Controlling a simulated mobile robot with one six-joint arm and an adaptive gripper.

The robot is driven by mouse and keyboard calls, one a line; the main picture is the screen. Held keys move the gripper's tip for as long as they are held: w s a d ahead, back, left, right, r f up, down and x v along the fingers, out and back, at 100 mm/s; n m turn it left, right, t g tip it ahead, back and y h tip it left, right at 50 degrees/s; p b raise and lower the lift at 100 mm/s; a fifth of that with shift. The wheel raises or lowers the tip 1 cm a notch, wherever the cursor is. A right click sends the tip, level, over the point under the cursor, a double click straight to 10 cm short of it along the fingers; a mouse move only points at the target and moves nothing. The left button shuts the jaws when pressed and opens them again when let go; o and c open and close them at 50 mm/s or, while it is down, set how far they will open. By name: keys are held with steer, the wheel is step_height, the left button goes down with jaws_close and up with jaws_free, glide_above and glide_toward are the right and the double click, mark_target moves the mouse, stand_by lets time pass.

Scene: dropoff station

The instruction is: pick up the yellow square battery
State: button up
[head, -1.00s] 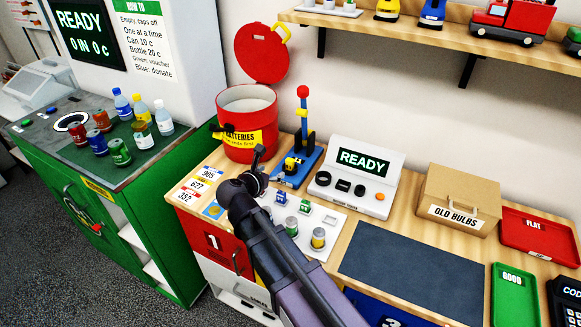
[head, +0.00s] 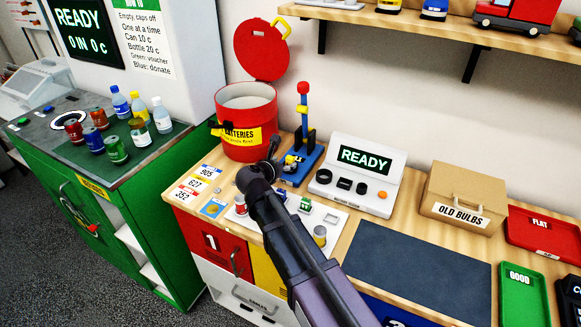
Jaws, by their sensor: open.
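My gripper (head: 272,152) is at the end of the arm, above the left part of the bench, in front of the red battery bin (head: 250,137). Its fingers are small and dark here; it appears empty. A small yellow piece (head: 290,159) shows at the foot of a blue stand (head: 302,165), just right of my gripper; I cannot tell whether it is the yellow square battery or part of the stand. A white tray (head: 333,217) holds small batteries: a blue one (head: 280,194), a green one (head: 305,204) and a round one (head: 320,235). My arm hides part of the tray.
The red bin's lid (head: 262,50) stands open. A white READY device (head: 355,175), an OLD BULBS box (head: 458,198), a dark mat (head: 415,262) and red (head: 543,236) and green (head: 522,297) trays lie rightward. A green counter (head: 110,180) with cans and bottles stands left.

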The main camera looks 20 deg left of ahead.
mark_target(289, 161)
steer(key=shift+w, duration=0.15)
steer(key=shift+f+b+x, duration=0.2)
steer(key=shift+b+x, duration=0.4)
steer(key=shift+x, duration=0.5)
steer(key=shift+f+b+x, duration=0.15)
steer(key=shift+b+x, duration=0.4)
steer(key=shift+x, duration=0.55)
steer(key=shift+w+a+f, duration=0.1)
steer(key=shift+w, duration=0.2)
jaws_close()
